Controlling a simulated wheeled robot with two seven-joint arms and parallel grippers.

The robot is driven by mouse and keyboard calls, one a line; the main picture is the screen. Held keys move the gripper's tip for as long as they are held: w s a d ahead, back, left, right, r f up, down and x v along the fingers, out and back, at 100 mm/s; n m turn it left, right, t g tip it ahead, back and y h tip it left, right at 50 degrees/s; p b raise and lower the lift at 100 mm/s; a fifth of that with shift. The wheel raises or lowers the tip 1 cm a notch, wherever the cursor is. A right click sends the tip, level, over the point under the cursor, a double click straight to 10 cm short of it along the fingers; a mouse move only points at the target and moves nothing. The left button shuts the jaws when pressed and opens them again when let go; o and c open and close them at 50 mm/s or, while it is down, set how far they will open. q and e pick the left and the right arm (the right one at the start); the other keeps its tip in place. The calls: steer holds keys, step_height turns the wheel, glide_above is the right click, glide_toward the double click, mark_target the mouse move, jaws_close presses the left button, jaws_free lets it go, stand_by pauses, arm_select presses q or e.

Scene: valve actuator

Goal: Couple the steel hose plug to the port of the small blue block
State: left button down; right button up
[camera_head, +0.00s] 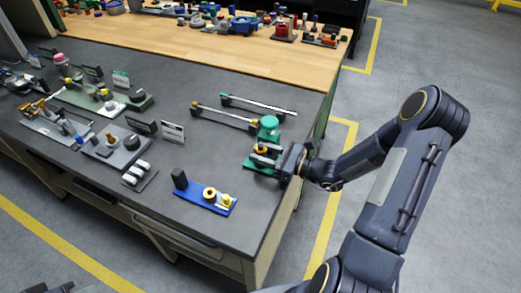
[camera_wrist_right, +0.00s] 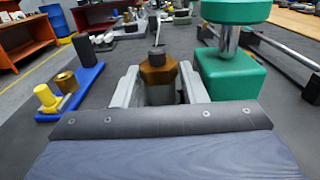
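My right gripper (camera_head: 282,162) is low over the bench beside a green fixture (camera_head: 258,163). In the right wrist view its two fingers (camera_wrist_right: 160,86) stand either side of a brass hexagonal fitting with a dark top (camera_wrist_right: 158,72). The view does not show whether they press on it. The small blue block (camera_head: 205,198) lies flat near the bench's front edge, left of the gripper, with brass and yellow round parts on it. It also shows at the left of the wrist view (camera_wrist_right: 85,82). I cannot make out the steel hose plug for certain. My left gripper is not in view.
A green round-topped post (camera_wrist_right: 235,50) on a green block stands close right of the fitting. Two long rods (camera_head: 225,117) lie behind. Several fixtures and small signs (camera_head: 172,132) fill the bench's left side. Bare grey bench (camera_head: 215,155) lies between the blue block and the gripper.

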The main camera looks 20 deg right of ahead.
steer(key=shift+w+a, duration=0.35)
steer(key=c, duration=0.8)
steer(key=shift+r, duration=0.15)
